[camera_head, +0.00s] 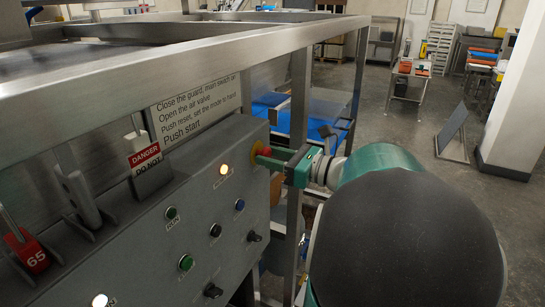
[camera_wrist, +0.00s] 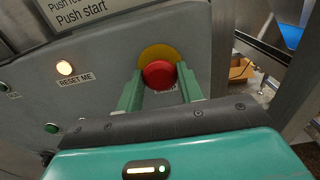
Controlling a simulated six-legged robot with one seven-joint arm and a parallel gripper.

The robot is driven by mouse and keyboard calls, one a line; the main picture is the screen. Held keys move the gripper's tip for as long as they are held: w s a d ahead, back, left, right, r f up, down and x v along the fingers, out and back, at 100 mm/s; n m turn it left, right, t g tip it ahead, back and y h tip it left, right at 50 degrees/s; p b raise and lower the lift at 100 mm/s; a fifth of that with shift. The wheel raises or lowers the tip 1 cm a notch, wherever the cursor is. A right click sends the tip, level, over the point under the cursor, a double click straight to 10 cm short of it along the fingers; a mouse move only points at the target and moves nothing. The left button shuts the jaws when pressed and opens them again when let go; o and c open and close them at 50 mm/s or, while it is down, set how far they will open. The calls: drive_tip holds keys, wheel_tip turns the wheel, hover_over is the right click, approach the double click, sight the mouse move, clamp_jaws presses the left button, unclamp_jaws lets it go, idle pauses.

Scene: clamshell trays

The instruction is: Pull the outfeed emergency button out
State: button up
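The emergency button is a red mushroom head (camera_wrist: 159,75) on a yellow round plate, on the grey control panel (camera_wrist: 105,78). In the head view the button (camera_head: 264,152) sits near the panel's upper right corner, partly hidden by my gripper. My gripper (camera_wrist: 159,88) has its two green fingers apart, one on each side of the red head in the wrist view. In the head view my gripper (camera_head: 268,160) reaches the button from the right. I cannot tell whether the fingers touch the head.
A lit lamp labelled RESET ME (camera_wrist: 64,68) is left of the button. The panel also carries green, blue and black buttons and knobs. A red DANGER tag (camera_head: 145,160) hangs on a switch at left. A metal frame post (camera_head: 298,130) stands right of the panel.

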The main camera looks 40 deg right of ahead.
clamp_jaws()
drive_tip(key=shift+s+d, duration=0.2)
drive_tip(key=shift+s, duration=0.35)
drive_tip(key=o, duration=1)
unclamp_jaws()
drive_tip(key=shift+s, duration=0.2)
drive_tip(key=shift+w, duration=0.2)
drive_tip(key=shift+s, duration=0.1)
drive_tip(key=v, duration=1.3)
drive_tip(key=shift+s, duration=0.3)
drive_tip(key=shift+d, duration=0.1)
